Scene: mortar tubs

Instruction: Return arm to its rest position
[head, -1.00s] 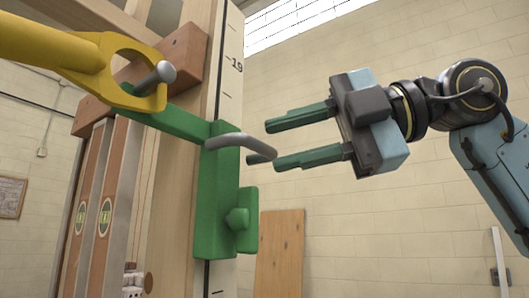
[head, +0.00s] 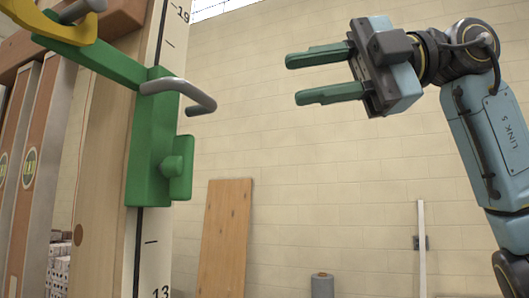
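My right gripper (head: 318,74) is in the upper middle of the head view, with its two green fingers apart and nothing between them. It points left and is clear of the green bracket (head: 153,140). My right arm (head: 488,130) comes in from the right edge, bent at the joint above. The green bracket is fixed on the wooden post at the left and has a grey bent handle (head: 180,90) and a green knob. My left gripper does not show.
A yellow ringed part (head: 62,28) sits at the upper left by the bracket. The post carries a scale strip (head: 155,250). A wooden board (head: 226,235) leans on the far block wall, with a grey cylinder (head: 322,285) and a pale upright bar (head: 422,245) farther right. The space between bracket and gripper is free.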

